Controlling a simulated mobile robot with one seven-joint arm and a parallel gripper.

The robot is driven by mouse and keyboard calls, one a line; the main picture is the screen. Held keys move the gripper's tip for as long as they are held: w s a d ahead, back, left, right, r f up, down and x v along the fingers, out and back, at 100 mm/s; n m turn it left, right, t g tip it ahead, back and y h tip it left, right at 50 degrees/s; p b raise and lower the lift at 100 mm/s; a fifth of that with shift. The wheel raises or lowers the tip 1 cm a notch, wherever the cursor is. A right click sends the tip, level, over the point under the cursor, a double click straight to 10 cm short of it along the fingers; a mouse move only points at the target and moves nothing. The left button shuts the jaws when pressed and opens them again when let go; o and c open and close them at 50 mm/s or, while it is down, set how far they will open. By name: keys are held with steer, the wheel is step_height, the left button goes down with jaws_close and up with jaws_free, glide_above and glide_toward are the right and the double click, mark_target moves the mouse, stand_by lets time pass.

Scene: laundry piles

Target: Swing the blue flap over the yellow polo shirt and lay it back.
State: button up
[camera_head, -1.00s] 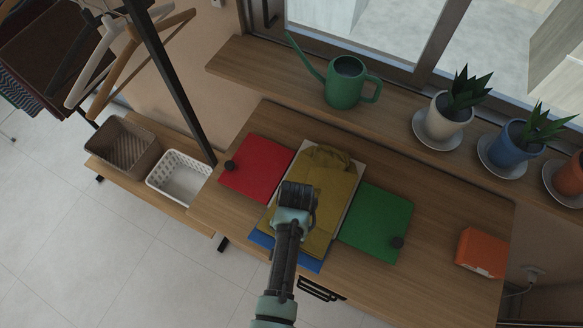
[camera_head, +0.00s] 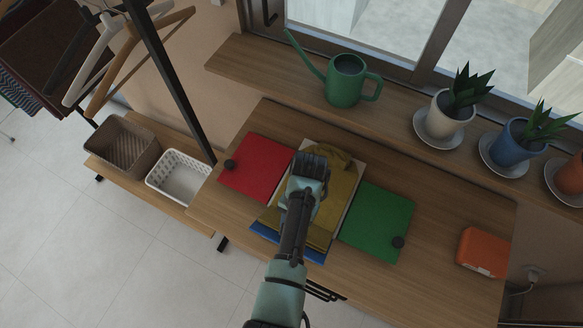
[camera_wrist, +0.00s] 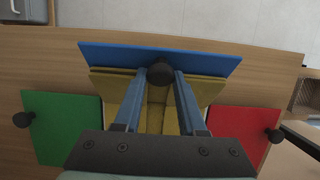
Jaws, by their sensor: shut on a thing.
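The yellow polo shirt (camera_head: 340,195) lies folded on a pale board between a red flap (camera_head: 262,168) and a green flap (camera_head: 378,222), sleeves folded in. The blue flap (camera_head: 316,256) shows at the board's front edge, partly hidden by my arm. In the wrist view the blue flap (camera_wrist: 115,54) is a narrow, foreshortened strip beside the shirt (camera_wrist: 157,112), seemingly tilted up; its exact angle is unclear. My gripper (camera_wrist: 160,78) is shut on the flap's black knob (camera_wrist: 160,71). In the head view my gripper (camera_head: 309,162) is above the shirt and hides the knob.
The red and green flaps lie flat with black knobs. An orange box (camera_head: 484,252) sits at the table's right. A green watering can (camera_head: 345,83) and potted plants (camera_head: 455,110) stand on the shelf behind. Baskets (camera_head: 180,178) stand left. The table front right is clear.

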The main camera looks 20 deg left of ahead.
steer(key=shift+w+b, duration=0.35)
steer(key=shift+w, duration=0.35)
steer(key=shift+w+r+g, duration=0.35)
steer(key=shift+r+g, duration=0.05)
steer(key=shift+r, duration=0.05)
steer(key=b, duration=0.1)
steer(key=w+b, duration=0.1)
steer(key=shift+w+f+b, duration=0.15)
steer(key=shift+f+b, duration=0.1)
steer(key=shift+b, duration=0.05)
steer(key=shift+w+r+g+b, duration=0.25)
steer(key=shift+w+g+b, duration=0.15)
steer(key=shift+w+b, duration=0.25)
steer(key=shift+r, duration=0.2)
